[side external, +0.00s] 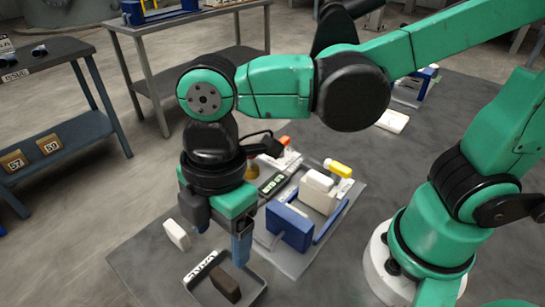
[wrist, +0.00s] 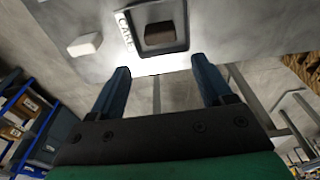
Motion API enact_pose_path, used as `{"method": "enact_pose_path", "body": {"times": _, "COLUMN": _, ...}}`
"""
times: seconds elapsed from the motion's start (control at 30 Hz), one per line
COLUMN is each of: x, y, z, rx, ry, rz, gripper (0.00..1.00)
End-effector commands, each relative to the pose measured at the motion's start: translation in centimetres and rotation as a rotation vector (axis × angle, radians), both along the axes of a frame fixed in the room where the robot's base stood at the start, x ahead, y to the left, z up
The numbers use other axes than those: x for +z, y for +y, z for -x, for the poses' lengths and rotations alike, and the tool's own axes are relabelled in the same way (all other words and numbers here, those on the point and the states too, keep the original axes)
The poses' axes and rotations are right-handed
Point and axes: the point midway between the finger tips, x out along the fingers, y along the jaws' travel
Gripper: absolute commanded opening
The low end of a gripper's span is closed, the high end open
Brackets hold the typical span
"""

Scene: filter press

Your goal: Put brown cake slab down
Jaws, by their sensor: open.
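The brown cake slab (side external: 226,284) lies in a shallow grey tray (side external: 251,276) with a CAKE label, near the front edge of the dark table. In the wrist view the slab (wrist: 160,33) sits inside the tray (wrist: 173,47), clear of both fingers. My gripper (side external: 220,238) points down, with its blue fingers apart and nothing between them. It is just behind and above the tray in the side view. The open fingers (wrist: 158,70) also show in the wrist view. The exact height above the slab is hard to tell.
A white block (side external: 176,234) stands left of the tray. Right of my gripper, a blue block (side external: 290,227) and a pale block (side external: 319,195) stand on a grey base plate. A yellow-and-white item (side external: 338,168) lies behind them. The table front right of the tray is clear.

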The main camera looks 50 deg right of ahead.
Motion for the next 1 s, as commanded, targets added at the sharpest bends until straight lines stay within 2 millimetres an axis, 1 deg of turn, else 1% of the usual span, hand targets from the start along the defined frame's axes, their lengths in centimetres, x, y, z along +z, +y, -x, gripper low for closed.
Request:
{"method": "enact_pose_path", "body": {"times": 0.03, "x": 0.5, "y": -0.1, "z": 0.0, "rx": -0.001, "ry": 0.000, "rz": 0.000, "gripper": 0.73}}
{"method": "enact_pose_path", "body": {"times": 0.17, "x": 1.4, "y": -0.2, "z": 0.0, "rx": -0.001, "ry": 0.000, "rz": 0.000, "gripper": 0.73}}
{"method": "enact_pose_path", "body": {"times": 0.27, "x": 1.8, "y": -1.1, "z": -0.5, "rx": -0.069, "ry": -0.015, "rz": -0.011, "gripper": 0.73}}
{"method": "enact_pose_path", "body": {"times": 0.37, "x": 1.9, "y": -4.0, "z": -2.2, "rx": -0.329, "ry": -0.074, "rz": -0.059, "gripper": 0.73}}
{"method": "enact_pose_path", "body": {"times": 0.4, "x": 1.9, "y": -5.8, "z": -3.0, "rx": -0.480, "ry": -0.108, "rz": -0.088, "gripper": 0.73}}
{"method": "enact_pose_path", "body": {"times": 0.47, "x": 1.9, "y": -8.7, "z": -4.1, "rx": -0.720, "ry": -0.166, "rz": -0.141, "gripper": 0.73}}
{"method": "enact_pose_path", "body": {"times": 0.5, "x": 1.8, "y": -10.6, "z": -4.7, "rx": -0.874, "ry": -0.205, "rz": -0.180, "gripper": 0.73}}
{"method": "enact_pose_path", "body": {"times": 0.6, "x": 1.8, "y": -14.7, "z": -5.5, "rx": -1.206, "ry": -0.295, "rz": -0.274, "gripper": 0.73}}
{"method": "enact_pose_path", "body": {"times": 0.7, "x": 1.7, "y": -17.5, "z": -5.7, "rx": -1.424, "ry": -0.359, "rz": -0.350, "gripper": 0.73}}
{"method": "enact_pose_path", "body": {"times": 0.8, "x": 1.7, "y": -18.8, "z": -5.7, "rx": -1.523, "ry": -0.391, "rz": -0.389, "gripper": 0.73}}
{"method": "enact_pose_path", "body": {"times": 1.0, "x": 1.7, "y": -18.9, "z": -5.7, "rx": -1.539, "ry": -0.395, "rz": -0.398, "gripper": 0.73}}
